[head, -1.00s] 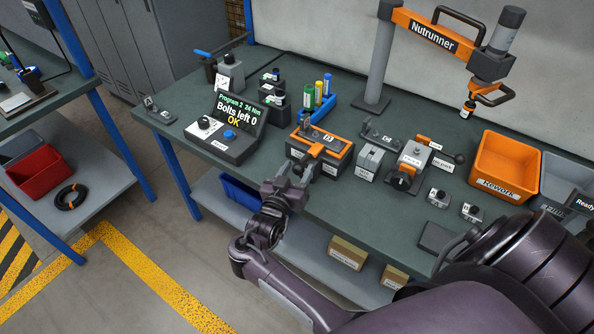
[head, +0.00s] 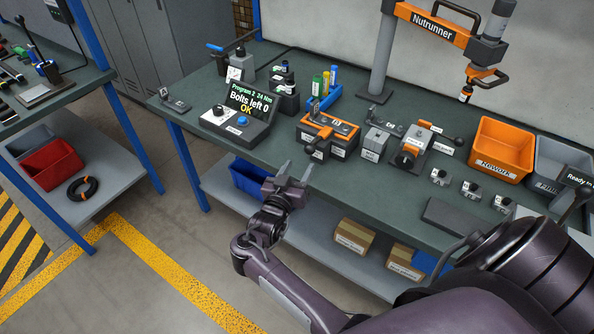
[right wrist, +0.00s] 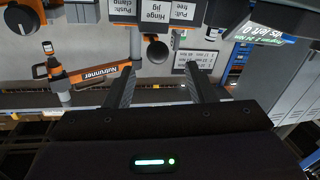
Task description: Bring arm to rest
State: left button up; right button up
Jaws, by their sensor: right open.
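My right gripper (head: 296,172) is open and empty in the head view. Its fingers point up the picture, over the front edge of the green workbench (head: 400,190). It is apart from the orange clamp fixture (head: 325,136), which stands on the bench just beyond it. In the right wrist view, both fingers of my right gripper (right wrist: 158,88) stand apart with nothing between them. My left gripper does not show in either view.
A controller (head: 236,122) reads "Bolts left 0 OK". The Nutrunner (head: 432,30) hangs over the bench. An orange Rework bin (head: 500,150) stands at the right. A lower shelf holds a blue bin (head: 248,180) and cardboard boxes (head: 353,237). Floor at lower left is clear.

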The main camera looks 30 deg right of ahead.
jog(key=s+a+f+n+y, duration=0.2)
jog(key=s+f+n+y, duration=0.15)
jog(key=f, duration=0.75)
jog(key=s+a+f+n+g+y, duration=0.1)
jog(key=s+a+f+n+y, duration=0.3)
jog(key=f, duration=0.7)
jog(key=s+a+f+n+y, duration=0.1)
jog(key=s+f+y, duration=0.3)
jog(key=f, duration=0.6)
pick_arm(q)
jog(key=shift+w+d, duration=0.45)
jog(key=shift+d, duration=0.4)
pick_arm(e)
jog(key=s+a+f+n+g+y, duration=0.1)
jog(key=s+f, duration=0.4)
jog(key=s, duration=0.5)
jog(key=s+a+f+n+g+y, duration=0.1)
jog(key=s+f+g, duration=0.3)
jog(key=s, duration=0.7)
jog(key=s+a+f+n+g+y, duration=0.1)
jog(key=s+f+g, duration=0.2)
jog(key=s+f, duration=0.3)
jog(key=s, duration=0.5)
jog(key=shift+s, duration=0.25)
jog(key=shift+y, duration=0.25)
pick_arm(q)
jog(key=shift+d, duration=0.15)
pick_arm(e)
jog(key=shift+r, duration=0.1)
